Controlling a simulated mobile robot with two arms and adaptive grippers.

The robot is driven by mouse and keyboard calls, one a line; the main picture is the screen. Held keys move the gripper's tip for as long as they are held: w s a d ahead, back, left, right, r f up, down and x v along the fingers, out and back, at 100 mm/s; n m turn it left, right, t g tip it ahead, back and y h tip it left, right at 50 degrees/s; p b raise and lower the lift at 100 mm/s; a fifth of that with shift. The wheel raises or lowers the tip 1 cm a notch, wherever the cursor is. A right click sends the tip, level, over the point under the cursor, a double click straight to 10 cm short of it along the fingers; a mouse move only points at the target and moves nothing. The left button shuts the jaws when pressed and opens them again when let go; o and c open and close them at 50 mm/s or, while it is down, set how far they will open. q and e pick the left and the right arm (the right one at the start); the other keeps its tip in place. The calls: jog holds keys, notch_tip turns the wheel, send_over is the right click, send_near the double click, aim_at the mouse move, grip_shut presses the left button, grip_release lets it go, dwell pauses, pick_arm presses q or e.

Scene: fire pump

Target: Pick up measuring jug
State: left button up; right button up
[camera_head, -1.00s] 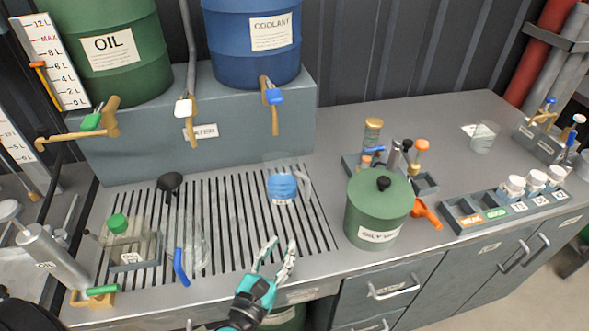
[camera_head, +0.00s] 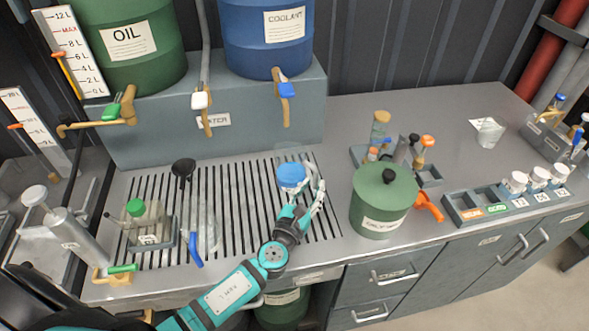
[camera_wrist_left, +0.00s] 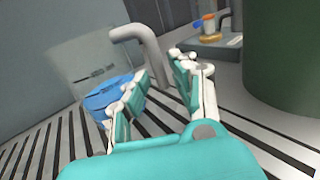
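The measuring jug, a clear vessel with blue liquid (camera_head: 291,174) and a grey handle, stands upright on the slotted drain grate (camera_head: 235,235). In the left wrist view its blue contents (camera_wrist_left: 106,95) sit left of centre, and its grey bent handle (camera_wrist_left: 150,52) shows in the gap beyond the fingers. My left gripper (camera_head: 306,199) is at the jug's right side, by the handle. Its two fingers (camera_wrist_left: 158,92) are apart, with the handle partly between them; I cannot tell whether they touch it. In the head view the fingers cover most of the handle. My right gripper is not in view.
A green lidded pot (camera_head: 383,200) stands close on the right. A clear vessel with a blue stick (camera_head: 194,247) and a black funnel (camera_head: 183,168) are left on the grate. Taps hang from the drums behind. A tray of white-capped jars (camera_head: 480,206) is at the right.

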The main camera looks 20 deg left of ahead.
pick_arm(q)
jog(key=w, duration=0.3)
jog(key=shift+s, duration=0.1)
grip_shut()
dwell(0.4)
